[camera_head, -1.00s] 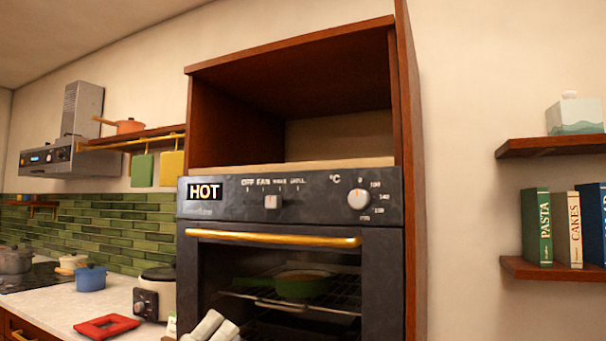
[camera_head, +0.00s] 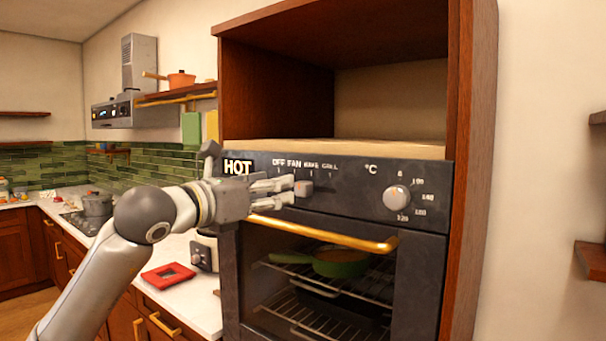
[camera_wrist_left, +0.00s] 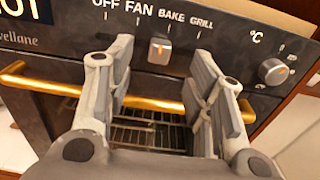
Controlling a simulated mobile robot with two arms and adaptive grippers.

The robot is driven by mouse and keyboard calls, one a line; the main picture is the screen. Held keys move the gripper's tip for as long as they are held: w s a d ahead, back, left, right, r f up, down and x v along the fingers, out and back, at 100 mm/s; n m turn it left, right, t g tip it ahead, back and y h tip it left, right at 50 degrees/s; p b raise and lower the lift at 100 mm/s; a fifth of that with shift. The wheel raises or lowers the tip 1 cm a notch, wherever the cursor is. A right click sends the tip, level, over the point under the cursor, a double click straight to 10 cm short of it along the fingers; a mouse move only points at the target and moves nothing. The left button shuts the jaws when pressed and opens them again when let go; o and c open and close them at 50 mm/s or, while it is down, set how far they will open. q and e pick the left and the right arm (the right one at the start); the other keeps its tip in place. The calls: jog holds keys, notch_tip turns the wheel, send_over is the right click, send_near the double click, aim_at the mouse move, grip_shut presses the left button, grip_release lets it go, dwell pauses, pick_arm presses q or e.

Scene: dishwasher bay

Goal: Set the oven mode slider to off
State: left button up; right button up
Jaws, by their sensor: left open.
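The oven's mode slider knob (camera_head: 304,188) is a small light-grey block on the dark control panel (camera_head: 347,197). It sits below the BAKE label, to the right of OFF and FAN. In the left wrist view the knob (camera_wrist_left: 159,50) shows ahead, between the lines of my two fingers. My left gripper (camera_head: 284,190) is open, its fingertips close to the panel and just left of the knob in the head view; I cannot tell whether they touch it. The open fingers (camera_wrist_left: 158,66) hold nothing. My right gripper is not in view.
A lit HOT display (camera_head: 238,167) is at the panel's left. A temperature knob (camera_head: 396,198) is at its right. The gold door handle (camera_head: 330,234) runs below my fingers. A green pan (camera_head: 340,262) is inside the closed oven. A red tray (camera_head: 168,275) lies on the counter.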

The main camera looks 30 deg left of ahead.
aim_at(299, 183)
pick_arm(q)
jog(key=w+p, duration=0.1)
jog(key=w, duration=0.1)
jog(key=w+p, duration=0.1)
jog(key=w, duration=0.2)
jog(key=w+p, duration=0.1)
jog(key=w, duration=0.1)
jog(key=shift+w+d+r, duration=0.15)
jog(key=shift+w+d, duration=0.2)
jog(key=shift+d, duration=0.05)
jog(key=shift+w+p, duration=0.35)
jog(key=shift+w, duration=0.1)
jog(key=shift+f, duration=0.2)
grip_shut()
